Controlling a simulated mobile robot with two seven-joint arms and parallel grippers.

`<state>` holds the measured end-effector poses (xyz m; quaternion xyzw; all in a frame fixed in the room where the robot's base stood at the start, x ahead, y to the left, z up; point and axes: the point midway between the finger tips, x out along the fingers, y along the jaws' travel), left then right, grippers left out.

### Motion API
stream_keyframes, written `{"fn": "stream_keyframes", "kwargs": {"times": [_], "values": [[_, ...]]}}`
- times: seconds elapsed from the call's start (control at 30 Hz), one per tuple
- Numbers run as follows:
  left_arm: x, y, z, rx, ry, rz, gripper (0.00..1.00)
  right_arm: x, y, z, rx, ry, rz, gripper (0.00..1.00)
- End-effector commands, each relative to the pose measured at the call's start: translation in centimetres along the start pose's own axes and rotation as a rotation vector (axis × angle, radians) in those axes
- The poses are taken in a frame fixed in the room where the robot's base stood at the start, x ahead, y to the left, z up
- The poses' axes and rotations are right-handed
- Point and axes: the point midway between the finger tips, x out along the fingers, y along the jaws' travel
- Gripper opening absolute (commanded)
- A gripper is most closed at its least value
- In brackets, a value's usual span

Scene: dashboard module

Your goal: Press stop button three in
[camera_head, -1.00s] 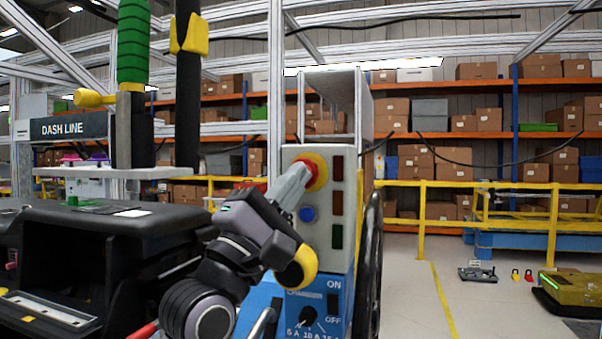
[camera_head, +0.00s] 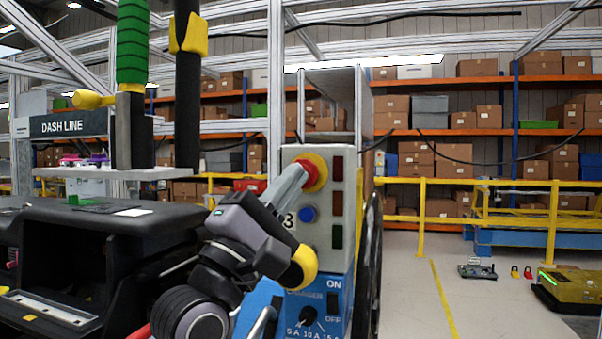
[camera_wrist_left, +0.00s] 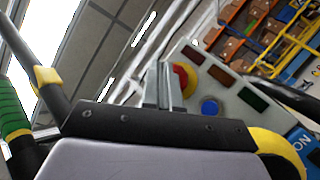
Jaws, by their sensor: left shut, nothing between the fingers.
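A grey control box (camera_head: 318,230) marked with a 3 carries a red stop button (camera_head: 318,172) in a yellow ring near its top. The button also shows in the left wrist view (camera_wrist_left: 181,80), partly hidden behind my fingers. My left gripper (camera_head: 300,170) is shut and empty, its fingertips at the left side of the red button. I cannot tell whether the tips touch it or whether the button is pressed in. My right gripper is not in view.
Below the stop button is a blue button (camera_head: 308,214), with dark indicator windows (camera_head: 337,203) beside it. A blue charger panel (camera_head: 320,305) with a knob is underneath. A black dashboard (camera_head: 100,230) stands at left. Open floor (camera_head: 410,290) lies at right.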

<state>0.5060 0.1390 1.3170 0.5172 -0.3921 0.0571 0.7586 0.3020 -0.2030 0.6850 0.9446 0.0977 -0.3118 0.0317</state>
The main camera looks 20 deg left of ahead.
Motion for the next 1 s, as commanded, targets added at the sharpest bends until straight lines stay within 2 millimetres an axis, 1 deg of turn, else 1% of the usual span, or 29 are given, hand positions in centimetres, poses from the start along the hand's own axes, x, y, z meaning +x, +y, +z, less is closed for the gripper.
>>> {"fn": "stream_keyframes", "kwargs": {"times": [0.17, 0.63, 1.0], "values": [[-0.2, 0.2, 0.2, -0.001, 0.000, 0.000, 0.00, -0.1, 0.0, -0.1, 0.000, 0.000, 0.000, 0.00], [-3.2, 2.4, 2.4, -0.001, 0.000, 0.000, 0.00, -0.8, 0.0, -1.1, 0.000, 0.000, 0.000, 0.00], [-3.5, 2.5, 2.5, 0.000, 0.000, 0.000, 0.00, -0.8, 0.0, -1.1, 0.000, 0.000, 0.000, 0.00]]}}
